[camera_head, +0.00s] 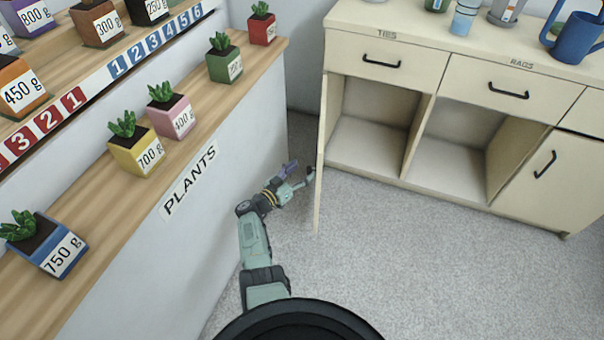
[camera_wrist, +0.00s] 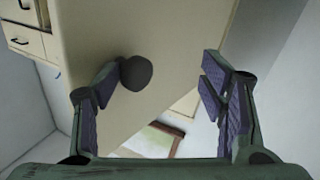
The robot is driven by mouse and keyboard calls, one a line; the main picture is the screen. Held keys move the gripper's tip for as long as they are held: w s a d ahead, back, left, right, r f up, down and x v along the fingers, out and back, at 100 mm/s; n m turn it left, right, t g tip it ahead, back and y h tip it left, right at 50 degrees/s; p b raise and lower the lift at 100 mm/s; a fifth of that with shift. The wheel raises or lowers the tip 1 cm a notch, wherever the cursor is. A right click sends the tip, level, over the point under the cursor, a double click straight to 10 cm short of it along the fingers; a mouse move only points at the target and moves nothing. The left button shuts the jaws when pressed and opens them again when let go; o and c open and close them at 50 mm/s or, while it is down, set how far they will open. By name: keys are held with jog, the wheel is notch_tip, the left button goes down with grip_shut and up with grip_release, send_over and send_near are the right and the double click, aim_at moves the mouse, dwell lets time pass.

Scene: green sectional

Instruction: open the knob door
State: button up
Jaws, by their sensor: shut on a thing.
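The cream knob door (camera_head: 319,185) stands swung out from the cabinet and shows nearly edge-on in the head view. Its compartment behind is uncovered and looks empty. In the wrist view the door panel (camera_wrist: 185,45) fills the middle, with a dark round knob (camera_wrist: 136,73) on it. My gripper (camera_head: 297,177) is at the door's left face, low over the floor.
A plant counter (camera_head: 262,62) with several potted plants stands close left of my arm. The cabinet (camera_head: 440,45) has drawers with black handles, a second open compartment, and a closed door (camera_head: 548,172) at right. Grey carpet (camera_head: 420,260) in front is clear.

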jog(key=shift+w+a+r, duration=0.2)
jog(key=shift+w+r, duration=0.1)
jog(key=shift+r, duration=0.2)
jog(key=v, duration=1.2)
jog(key=shift+s+f, duration=0.3)
jog(key=shift+f, duration=0.1)
jog(key=shift+d, duration=0.2)
jog(key=shift+c, duration=0.5)
